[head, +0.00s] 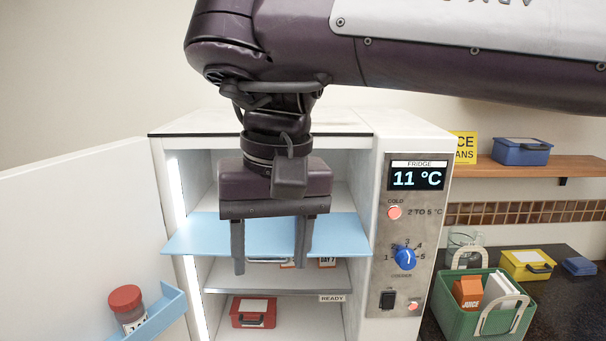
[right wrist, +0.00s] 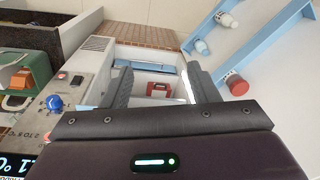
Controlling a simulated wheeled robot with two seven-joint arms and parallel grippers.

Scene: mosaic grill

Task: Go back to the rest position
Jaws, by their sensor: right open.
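My right gripper (head: 270,250) hangs in front of the open fridge (head: 408,225), fingers pointing down and apart, with nothing between them. In the right wrist view the gripper (right wrist: 163,85) is also open and empty, above the fridge opening. A light blue shelf (head: 190,236) crosses the fridge behind the fingers. A red box (head: 253,313) stands on the lower level by a READY label (head: 331,298). My left gripper is out of view.
The fridge door (head: 70,235) stands open at left, with a red-capped jar (head: 127,304) in its blue rack. At right, a green basket (head: 462,318) holds juice and a carton. A yellow box (head: 526,265) is behind it. A blue box (head: 521,152) sits on the wooden shelf.

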